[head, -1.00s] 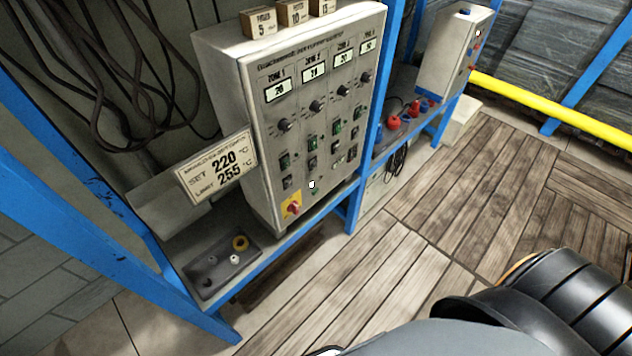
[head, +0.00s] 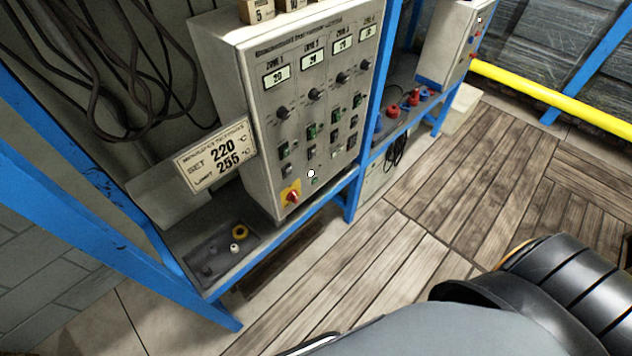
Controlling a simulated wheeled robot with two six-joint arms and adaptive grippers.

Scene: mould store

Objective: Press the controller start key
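The controller (head: 240,95) is a pale box with a grey front panel on a blue-framed shelf. Its panel has several zone displays (head: 277,75), a row of black knobs and rows of small switches, some green. A red and yellow rotary switch (head: 291,196) sits at the lower left. I cannot read any label on the key. Neither of my grippers is in view, and nothing touches the panel.
A sign (head: 216,158) reading SET 220, LIMIT 255 stands at the box's left. A dark tray (head: 208,271) with small parts lies on the shelf. Blue posts (head: 376,85) frame the shelf. A second box (head: 446,40) and a yellow rail (head: 550,96) are farther right.

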